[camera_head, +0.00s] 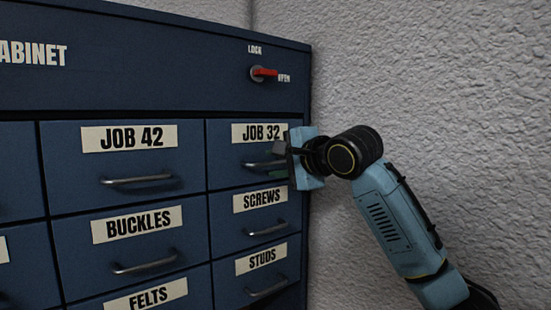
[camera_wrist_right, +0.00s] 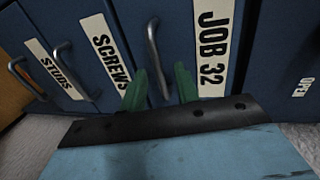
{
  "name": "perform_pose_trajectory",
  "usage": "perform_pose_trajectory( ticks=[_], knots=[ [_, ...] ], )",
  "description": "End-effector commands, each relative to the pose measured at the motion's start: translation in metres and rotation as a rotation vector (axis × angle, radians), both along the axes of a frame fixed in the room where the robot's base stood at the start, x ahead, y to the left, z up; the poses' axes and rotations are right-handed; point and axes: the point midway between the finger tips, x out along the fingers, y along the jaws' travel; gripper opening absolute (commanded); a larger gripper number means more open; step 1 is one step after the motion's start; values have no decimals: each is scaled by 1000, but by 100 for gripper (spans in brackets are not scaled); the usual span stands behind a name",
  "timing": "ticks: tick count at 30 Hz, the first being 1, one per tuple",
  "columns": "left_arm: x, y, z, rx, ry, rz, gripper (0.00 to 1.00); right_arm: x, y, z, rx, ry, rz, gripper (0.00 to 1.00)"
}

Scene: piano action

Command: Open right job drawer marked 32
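The JOB 32 drawer (camera_head: 222,168) is at the upper right of the blue cabinet and looks shut, flush with its neighbours. Its label (camera_head: 258,132) is partly covered by my right gripper. Its metal handle (camera_head: 256,165) shows left of the gripper. My right gripper (camera_head: 277,163) is at the drawer's right side, close to the front. In the right wrist view its two green fingers are apart, with the JOB 32 handle (camera_wrist_right: 154,50) between them. Whether a finger touches the handle I cannot tell. My left gripper is not in view.
A red lock lever (camera_head: 265,72) above points toward OPEN. The SCREWS drawer (camera_head: 225,228) and STUDS drawer (camera_head: 228,280) are below, and JOB 42 (camera_head: 75,165) is to the left. A rough grey wall (camera_head: 430,80) stands at the right.

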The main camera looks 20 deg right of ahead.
Motion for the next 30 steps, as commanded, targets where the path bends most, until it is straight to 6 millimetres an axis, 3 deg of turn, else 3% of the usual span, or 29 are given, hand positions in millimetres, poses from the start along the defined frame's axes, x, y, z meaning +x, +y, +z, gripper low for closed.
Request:
perform_pose_trajectory(
  ticks=[12, 19, 30],
  knots=[
    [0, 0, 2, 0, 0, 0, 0, 9, 3, -2, -1, 0, -1, 31],
    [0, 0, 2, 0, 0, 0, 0, 8, 3, -2, -1, 0, -1, 1],
    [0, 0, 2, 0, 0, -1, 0, 7, 2, -2, -1, 0, -1, 0]
  ],
)
